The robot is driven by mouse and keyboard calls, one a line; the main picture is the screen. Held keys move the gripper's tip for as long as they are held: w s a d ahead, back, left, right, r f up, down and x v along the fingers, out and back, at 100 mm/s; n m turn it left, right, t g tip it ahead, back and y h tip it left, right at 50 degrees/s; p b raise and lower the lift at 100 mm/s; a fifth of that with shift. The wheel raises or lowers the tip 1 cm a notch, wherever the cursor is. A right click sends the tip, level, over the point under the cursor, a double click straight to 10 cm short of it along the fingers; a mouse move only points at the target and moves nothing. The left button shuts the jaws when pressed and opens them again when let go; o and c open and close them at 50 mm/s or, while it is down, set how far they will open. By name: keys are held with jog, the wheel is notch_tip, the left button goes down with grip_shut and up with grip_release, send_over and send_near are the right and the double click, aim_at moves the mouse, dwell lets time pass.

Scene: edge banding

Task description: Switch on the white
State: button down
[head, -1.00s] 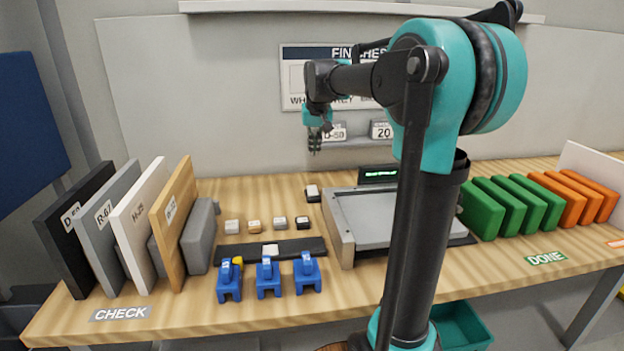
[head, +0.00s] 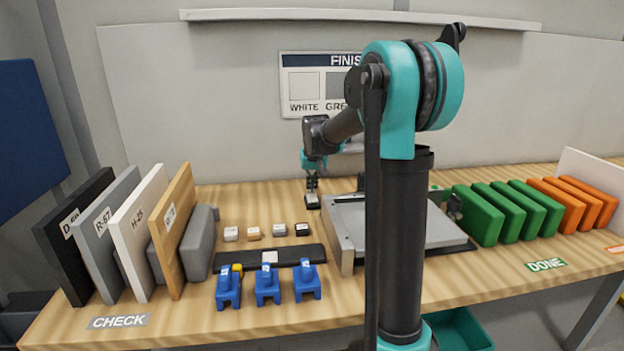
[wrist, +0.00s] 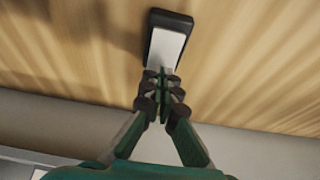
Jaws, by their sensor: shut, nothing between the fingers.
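My gripper (head: 312,186) is shut and empty, pointing down just above a small black block with a pale top face (head: 312,202), left of the grey machine (head: 345,232). In the wrist view the shut fingertips (wrist: 161,82) overlap the near end of that block's white top (wrist: 167,48). I cannot tell whether they touch it. A white piece (head: 270,257) sits on a dark strip (head: 225,260). Behind the strip, a small white block (head: 231,234) stands at the left end of a row with tan, grey and black-topped ones. A white board (head: 138,235) stands at left.
Blue clamps (head: 268,287) stand along the front of the strip. Upright boards (head: 92,240) fill the left end. Green blocks (head: 478,216) and orange blocks (head: 560,205) stand at right. My arm hides part of the machine and wall sign (head: 303,90).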

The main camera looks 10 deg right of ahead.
aim_at(312, 197)
jog(key=shift+w+f, duration=0.1)
jog(key=shift+f, duration=0.15)
jog(key=shift+w+f+g, duration=0.15)
jog(key=shift+f+g, duration=0.1)
jog(key=shift+g, duration=0.25)
jog(key=shift+s, duration=0.2)
jog(key=shift+s+r, duration=0.2)
jog(key=shift+s, duration=0.45)
notch_tip(312, 197, up, 14)
dwell(0.5)
